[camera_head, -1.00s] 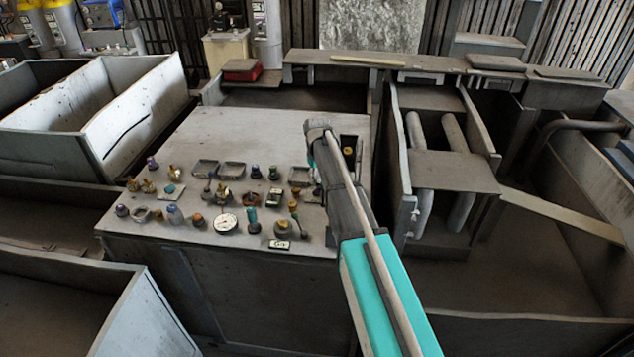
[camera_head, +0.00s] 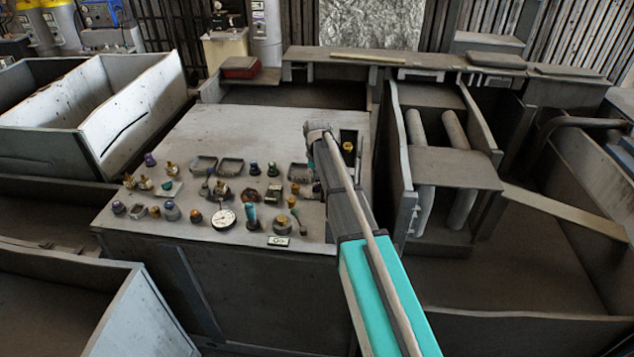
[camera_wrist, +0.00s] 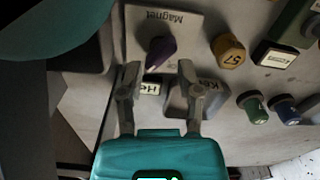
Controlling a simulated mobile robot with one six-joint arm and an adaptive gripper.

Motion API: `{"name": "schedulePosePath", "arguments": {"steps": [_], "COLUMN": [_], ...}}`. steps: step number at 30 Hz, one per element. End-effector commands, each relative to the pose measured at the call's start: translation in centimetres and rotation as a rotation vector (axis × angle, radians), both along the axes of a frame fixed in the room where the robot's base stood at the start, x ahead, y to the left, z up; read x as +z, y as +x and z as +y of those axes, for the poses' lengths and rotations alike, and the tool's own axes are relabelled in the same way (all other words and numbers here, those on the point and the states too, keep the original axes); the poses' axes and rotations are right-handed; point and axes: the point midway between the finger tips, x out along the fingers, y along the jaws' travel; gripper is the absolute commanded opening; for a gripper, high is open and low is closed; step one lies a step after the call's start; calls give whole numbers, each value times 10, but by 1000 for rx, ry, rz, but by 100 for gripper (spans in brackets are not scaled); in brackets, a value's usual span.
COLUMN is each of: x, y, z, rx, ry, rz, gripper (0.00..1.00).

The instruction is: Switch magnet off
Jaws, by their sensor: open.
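The magnet switch is a purple knob (camera_wrist: 160,52) on a pale plate marked "Magnet" (camera_wrist: 164,20), which reads upside down in the wrist view. My gripper (camera_wrist: 158,68) is open, with one finger on each side just below the knob in that picture. The knob's narrow edge points up and right, toward the lettering. I cannot tell whether the fingers touch it. In the head view my arm reaches over the right part of the control panel (camera_head: 240,132), and I cannot make out the magnet knob or the fingertips there.
A yellow-brown knob (camera_wrist: 228,51) sits right of the magnet plate. A grey block (camera_wrist: 198,100) lies by the right finger, and a small white label (camera_wrist: 150,88) shows between the fingers. Green (camera_wrist: 253,107) and blue (camera_wrist: 285,111) knobs stand further right. A gauge (camera_head: 223,219) is on the panel.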

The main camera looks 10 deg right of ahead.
Motion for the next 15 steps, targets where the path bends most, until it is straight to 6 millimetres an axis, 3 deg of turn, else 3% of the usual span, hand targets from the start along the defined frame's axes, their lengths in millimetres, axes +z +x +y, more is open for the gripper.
{"name": "schedulePosePath", "arguments": {"steps": [15], "x": [0], "y": [0], "z": [1], "rx": [-402], "ry": [0], "rz": [0], "gripper": [46]}}
